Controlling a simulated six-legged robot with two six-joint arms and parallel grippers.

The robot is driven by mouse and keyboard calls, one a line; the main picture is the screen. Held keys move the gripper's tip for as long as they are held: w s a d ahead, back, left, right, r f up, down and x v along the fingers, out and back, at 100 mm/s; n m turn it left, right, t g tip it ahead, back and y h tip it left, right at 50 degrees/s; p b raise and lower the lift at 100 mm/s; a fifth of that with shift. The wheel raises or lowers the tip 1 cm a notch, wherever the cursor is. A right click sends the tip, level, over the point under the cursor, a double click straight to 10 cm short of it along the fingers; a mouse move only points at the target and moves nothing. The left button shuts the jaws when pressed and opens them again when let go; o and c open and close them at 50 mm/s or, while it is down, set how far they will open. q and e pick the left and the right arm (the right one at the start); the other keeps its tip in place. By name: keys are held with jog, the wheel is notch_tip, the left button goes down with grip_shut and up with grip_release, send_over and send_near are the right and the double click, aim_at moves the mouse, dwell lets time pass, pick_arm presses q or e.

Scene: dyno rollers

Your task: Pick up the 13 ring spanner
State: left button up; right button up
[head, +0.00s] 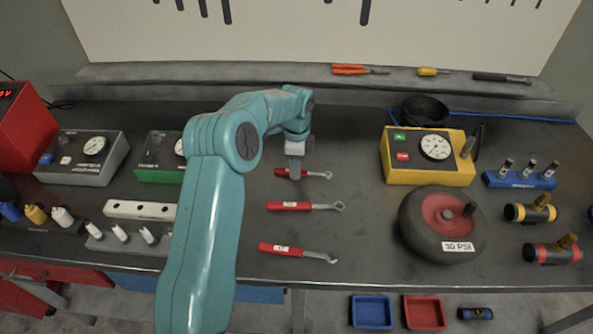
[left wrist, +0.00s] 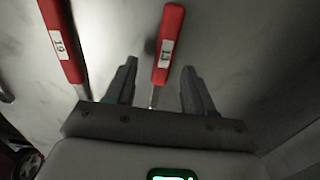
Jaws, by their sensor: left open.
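Three red-handled ring spanners lie in a column on the dark bench: the far one (head: 318,174), the middle one (head: 305,206) and the near one (head: 298,251). My left gripper (head: 294,172) is over the far spanner's handle and partly hides it. In the left wrist view, my open left gripper (left wrist: 160,80) has a finger on each side of a red spanner (left wrist: 168,35), whose small label looks like 13, not fully clear. It is not gripped. A spanner labelled 19 (left wrist: 62,42) lies outside the left finger. My right gripper is not in view.
A yellow gauge box (head: 428,178) and a black wheel marked 30 PSI (head: 420,228) stand to the right of the spanners. Grey (head: 82,170) and green (head: 160,173) boxes stand left. Bare bench lies between the spanners and the yellow box.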

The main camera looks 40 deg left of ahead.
pick_arm(q)
jog(key=shift+w+f, duration=0.1)
jog(key=shift+f, duration=0.5)
jog(key=shift+a+f, duration=0.25)
jog(key=shift+f, duration=0.15)
jog(key=shift+d+r, duration=0.15)
jog(key=c, duration=0.8)
grip_shut()
